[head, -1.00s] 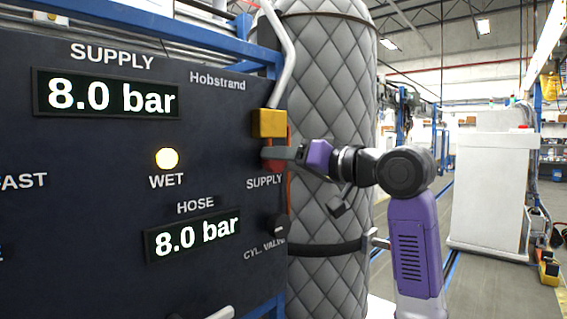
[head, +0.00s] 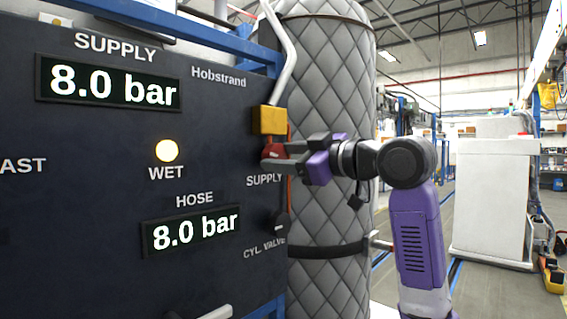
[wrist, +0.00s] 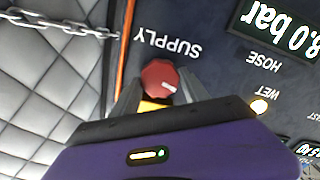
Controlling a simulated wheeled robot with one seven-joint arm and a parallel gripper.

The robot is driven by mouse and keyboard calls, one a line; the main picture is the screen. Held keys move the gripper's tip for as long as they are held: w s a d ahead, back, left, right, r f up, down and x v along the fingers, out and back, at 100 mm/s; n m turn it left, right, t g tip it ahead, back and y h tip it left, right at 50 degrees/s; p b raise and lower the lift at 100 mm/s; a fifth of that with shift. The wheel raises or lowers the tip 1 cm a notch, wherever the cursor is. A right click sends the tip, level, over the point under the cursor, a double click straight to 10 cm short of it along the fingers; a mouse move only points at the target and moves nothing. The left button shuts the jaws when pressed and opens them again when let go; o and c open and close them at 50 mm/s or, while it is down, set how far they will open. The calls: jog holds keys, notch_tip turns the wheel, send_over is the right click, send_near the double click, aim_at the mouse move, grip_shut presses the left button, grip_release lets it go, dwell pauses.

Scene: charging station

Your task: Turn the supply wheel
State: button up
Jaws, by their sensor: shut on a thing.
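The supply wheel is a small red knob (head: 272,152) on the dark panel's right side, just above the SUPPLY label and below a yellow block (head: 269,121). My gripper (head: 275,158) reaches it from the right, with its fingers at the knob. In the wrist view the red knob (wrist: 159,77) sits between the two grey fingertips, and my gripper (wrist: 157,92) is shut on it. Part of the knob is hidden by the fingers in the head view. The SUPPLY display (head: 110,83) and the HOSE display (head: 191,232) both read 8.0 bar.
A lit WET lamp (head: 167,151) is on the panel. A black CYL. VALVE knob (head: 281,222) lies below the supply wheel. A grey quilted cylinder (head: 330,110) stands close behind my gripper. A chain (wrist: 60,24) crosses the wrist view's upper left.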

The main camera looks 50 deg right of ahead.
jog(key=shift+n+b, duration=0.5)
jog(key=shift+n, duration=1)
jog(key=o, duration=1.1)
jog(key=s+b, duration=0.1)
jog(key=s, duration=0.7)
jog(key=shift+w+d, duration=0.1)
